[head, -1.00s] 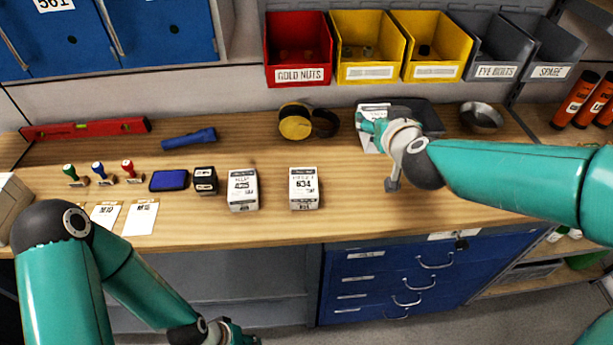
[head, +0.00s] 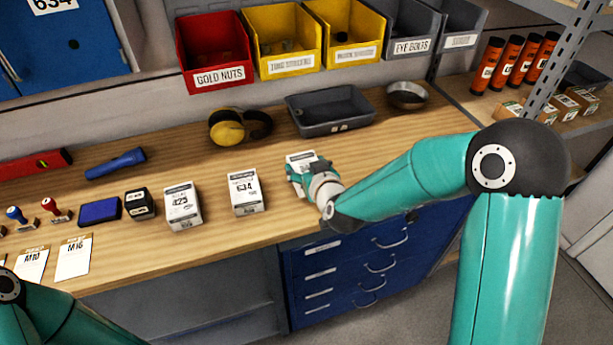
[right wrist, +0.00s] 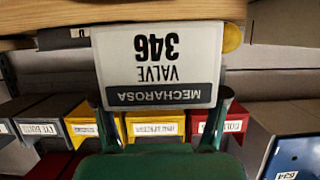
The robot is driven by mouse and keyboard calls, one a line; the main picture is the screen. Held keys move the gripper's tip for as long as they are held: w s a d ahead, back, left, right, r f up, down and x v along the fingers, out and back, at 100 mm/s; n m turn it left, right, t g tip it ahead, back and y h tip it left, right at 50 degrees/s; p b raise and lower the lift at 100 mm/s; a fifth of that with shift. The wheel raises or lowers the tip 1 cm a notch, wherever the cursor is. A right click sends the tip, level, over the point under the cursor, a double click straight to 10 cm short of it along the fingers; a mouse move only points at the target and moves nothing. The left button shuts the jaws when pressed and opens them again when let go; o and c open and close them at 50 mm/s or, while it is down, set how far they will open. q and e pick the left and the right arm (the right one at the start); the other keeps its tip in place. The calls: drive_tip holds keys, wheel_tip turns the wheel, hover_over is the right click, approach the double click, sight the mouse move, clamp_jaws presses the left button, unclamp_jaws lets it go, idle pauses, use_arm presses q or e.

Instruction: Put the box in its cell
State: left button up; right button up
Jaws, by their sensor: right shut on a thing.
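My right gripper (head: 301,180) is shut on a white box (head: 303,158), whose top shows just beyond the fingers in the head view. In the right wrist view the box (right wrist: 158,60) is upside down in the picture, with a label reading VALVE 346 and MECHAROSA. One finger is at each side of it. The fingers hide its lower part in the head view, so I cannot tell whether it touches the bench. A blue cabinet door (head: 85,45) at upper left bears the number 634. My left gripper is out of view; only my left arm shows.
Two similar white boxes, 425 (head: 183,206) and 634 (head: 246,192), stand on the wooden bench (head: 150,245) left of my right gripper. Behind are earmuffs (head: 240,127), a grey tray (head: 331,111) and a metal bowl (head: 407,96). Coloured bins (head: 214,52) line the back wall.

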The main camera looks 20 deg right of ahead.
wheel_tip(320, 180, down, 3)
drive_tip(key=shift+f, duration=0.15)
drive_tip(key=o, duration=1.5)
